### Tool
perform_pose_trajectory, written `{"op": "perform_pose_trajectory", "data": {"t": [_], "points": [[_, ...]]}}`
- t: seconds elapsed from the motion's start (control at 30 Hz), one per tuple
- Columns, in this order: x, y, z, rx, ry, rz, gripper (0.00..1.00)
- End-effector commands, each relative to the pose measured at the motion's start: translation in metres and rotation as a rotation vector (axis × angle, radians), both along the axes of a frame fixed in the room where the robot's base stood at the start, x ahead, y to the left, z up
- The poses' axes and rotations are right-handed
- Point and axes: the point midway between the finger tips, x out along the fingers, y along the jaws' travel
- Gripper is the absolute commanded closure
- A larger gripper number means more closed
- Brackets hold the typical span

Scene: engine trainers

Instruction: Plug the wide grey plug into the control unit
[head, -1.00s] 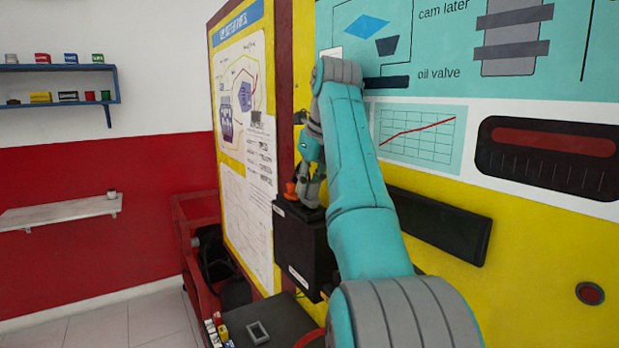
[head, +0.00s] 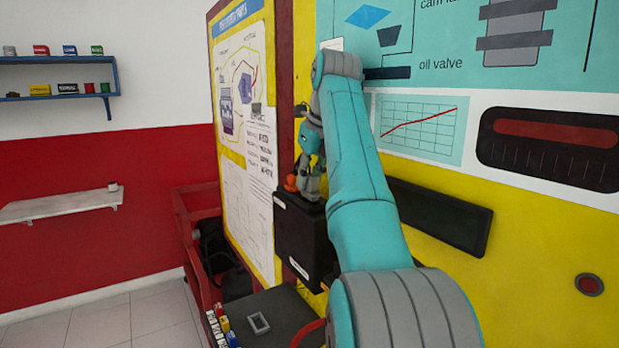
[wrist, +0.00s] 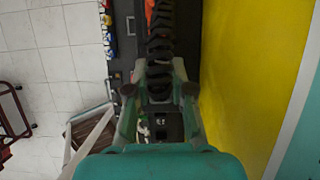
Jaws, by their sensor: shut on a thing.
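The black control unit (head: 300,240) is a box against the yellow board, left of my arm. My gripper (head: 309,188) is at its top, pointing down, and looks close to its upper face. In the wrist view my gripper (wrist: 160,92) has its two fingers closed in around the end of a black ribbed cable (wrist: 160,35). The wide grey plug is in its hold but mostly hidden by the fingers. Dark socket-like shapes (wrist: 165,126) show below the fingers. I cannot tell whether the plug touches a socket. A small orange part (head: 291,184) sits just left of the fingers.
A dark ledge (head: 285,312) below the box carries a grey square frame (head: 259,323) and several small coloured boxes (head: 222,334). A red cart (head: 188,240) stands to the left. A black bar (head: 440,220) is on the board right of my arm. The floor at left is clear.

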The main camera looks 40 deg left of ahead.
Motion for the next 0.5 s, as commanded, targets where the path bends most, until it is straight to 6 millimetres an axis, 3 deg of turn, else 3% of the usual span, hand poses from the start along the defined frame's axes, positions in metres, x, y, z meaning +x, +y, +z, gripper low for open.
{"op": "perform_pose_trajectory", "data": {"t": [0.5], "points": [[0.0001, 0.0001, -0.0062, 0.0, 0.0, 0.0, 1.0]]}}
